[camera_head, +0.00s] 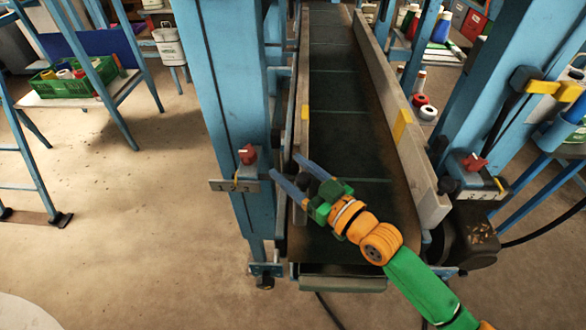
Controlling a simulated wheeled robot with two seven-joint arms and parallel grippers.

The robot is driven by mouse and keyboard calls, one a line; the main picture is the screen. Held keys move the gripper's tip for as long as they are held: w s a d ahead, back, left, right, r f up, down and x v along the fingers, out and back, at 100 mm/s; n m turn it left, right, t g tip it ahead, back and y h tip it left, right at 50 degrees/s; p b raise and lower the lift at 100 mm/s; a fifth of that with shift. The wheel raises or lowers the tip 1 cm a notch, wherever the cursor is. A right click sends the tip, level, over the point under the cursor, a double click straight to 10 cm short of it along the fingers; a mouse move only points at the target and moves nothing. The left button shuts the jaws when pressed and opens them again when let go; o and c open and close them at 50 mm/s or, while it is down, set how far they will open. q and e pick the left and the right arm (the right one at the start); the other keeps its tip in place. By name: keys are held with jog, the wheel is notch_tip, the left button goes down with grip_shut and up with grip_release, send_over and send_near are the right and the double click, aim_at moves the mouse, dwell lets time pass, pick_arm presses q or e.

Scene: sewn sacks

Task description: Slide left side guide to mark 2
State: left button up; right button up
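The left side guide (304,112) is a thin rail with a yellow patch, running along the left edge of the dark conveyor belt (338,100). A red knob (248,154) sits on the blue post beside it. Below the knob is a small marked plate (221,185); its marks are too small to read surely. My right gripper (285,165) reaches in from the lower right over the belt. Its two blue fingers are spread apart with nothing seen between them, close to the guide's near end and right of the knob. Contact cannot be told. My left gripper is not in view.
The right side guide (395,105) is a thicker rail with a yellow patch. Another red knob (474,162) is on the right post. Blue posts (232,90) flank the belt closely. A green crate (75,82) stands on a table at left. The left floor is clear.

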grip_shut()
dwell(1.2)
